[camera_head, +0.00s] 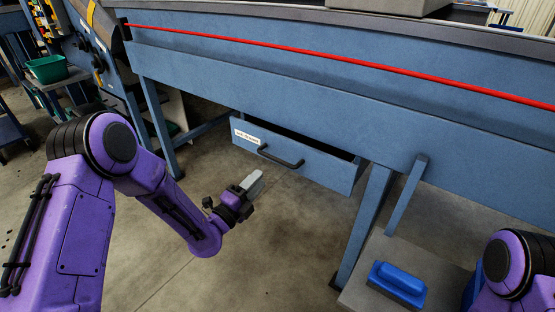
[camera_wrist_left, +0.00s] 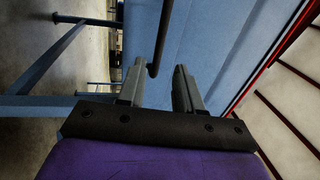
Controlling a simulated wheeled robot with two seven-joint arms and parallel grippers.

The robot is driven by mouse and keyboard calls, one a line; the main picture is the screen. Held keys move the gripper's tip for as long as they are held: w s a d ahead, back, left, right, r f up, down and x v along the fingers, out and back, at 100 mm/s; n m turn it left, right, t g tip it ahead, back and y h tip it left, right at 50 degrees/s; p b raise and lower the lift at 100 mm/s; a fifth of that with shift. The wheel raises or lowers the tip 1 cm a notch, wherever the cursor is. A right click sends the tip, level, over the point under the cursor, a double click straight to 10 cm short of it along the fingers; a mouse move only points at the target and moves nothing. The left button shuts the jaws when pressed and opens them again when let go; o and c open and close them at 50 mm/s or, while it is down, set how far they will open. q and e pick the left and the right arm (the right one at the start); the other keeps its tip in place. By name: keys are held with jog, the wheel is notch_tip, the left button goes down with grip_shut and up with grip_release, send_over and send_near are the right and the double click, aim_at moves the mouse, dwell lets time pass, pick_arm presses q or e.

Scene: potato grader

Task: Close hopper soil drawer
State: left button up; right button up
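The soil drawer (camera_head: 310,167) is a blue box under the long blue machine body, with a white label and a black bar handle (camera_head: 281,156) on its front. It stands partly pulled out, with a dark gap showing behind its front panel. My left gripper (camera_head: 256,180) is just short of the drawer front, below and left of the handle in the head view. In the left wrist view the gripper (camera_wrist_left: 160,72) has its fingers apart, and the black handle (camera_wrist_left: 160,40) shows ahead of the gap between them. I cannot tell whether they touch. My right gripper is out of view.
A blue machine leg (camera_head: 366,225) and brace stand right of the drawer. A blue brush-like object (camera_head: 397,284) lies on a grey surface at lower right, near my right arm. A green bin (camera_head: 47,68) sits far left. The floor below the drawer is clear.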

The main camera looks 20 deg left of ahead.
aim_at(277, 160)
pick_arm(q)
jog(key=x, duration=1)
jog(key=shift+w+d, duration=0.1)
jog(key=shift+w, duration=0.05)
grip_shut()
